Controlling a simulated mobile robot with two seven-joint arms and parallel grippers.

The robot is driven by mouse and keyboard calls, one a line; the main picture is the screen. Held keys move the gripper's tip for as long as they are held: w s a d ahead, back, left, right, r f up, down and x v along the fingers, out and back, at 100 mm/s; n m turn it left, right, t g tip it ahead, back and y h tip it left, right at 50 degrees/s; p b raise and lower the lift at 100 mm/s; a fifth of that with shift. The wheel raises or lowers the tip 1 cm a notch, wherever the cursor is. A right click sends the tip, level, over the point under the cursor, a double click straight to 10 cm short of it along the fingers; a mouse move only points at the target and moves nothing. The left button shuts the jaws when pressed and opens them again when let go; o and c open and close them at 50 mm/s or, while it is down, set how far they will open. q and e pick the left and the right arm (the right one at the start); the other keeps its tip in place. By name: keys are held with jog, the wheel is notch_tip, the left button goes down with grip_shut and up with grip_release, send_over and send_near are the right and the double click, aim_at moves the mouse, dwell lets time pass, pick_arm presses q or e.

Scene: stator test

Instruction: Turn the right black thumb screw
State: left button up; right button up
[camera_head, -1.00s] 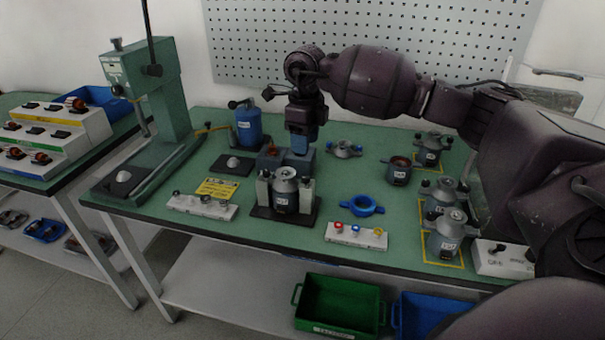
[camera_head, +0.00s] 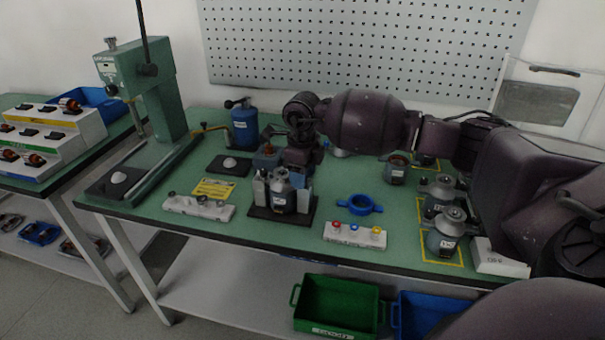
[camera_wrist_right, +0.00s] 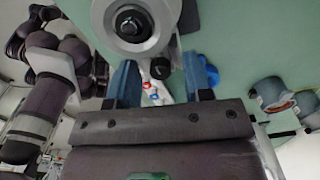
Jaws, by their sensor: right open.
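The fixture's dark base plate (camera_head: 262,214) lies on the green bench, with light upright posts and a grey unit (camera_head: 283,199) between them. My right gripper (camera_head: 300,177) is at the right post, behind and above it, and partly hides it. In the right wrist view, its two blue fingers (camera_wrist_right: 160,78) are apart. A black thumb screw (camera_wrist_right: 160,69) shows between the fingers, beside the grey round top of the unit (camera_wrist_right: 135,24). I cannot tell whether the fingers touch the screw. My left gripper is not in view.
Another white block (camera_head: 199,207) lies left. A green press (camera_head: 150,85) stands at the left. Several grey units (camera_head: 444,240) stand right.

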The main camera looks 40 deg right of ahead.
grip_shut()
jog(key=shift+r+m, duration=0.15)
jog(key=shift+m, duration=0.25)
jog(key=shift+m+p, duration=0.35)
jog(key=shift+m, duration=0.05)
grip_release()
notch_tip(320, 180, up, 11)
jog(key=shift+f+p, duration=0.2)
jog(key=shift+p, duration=0.25)
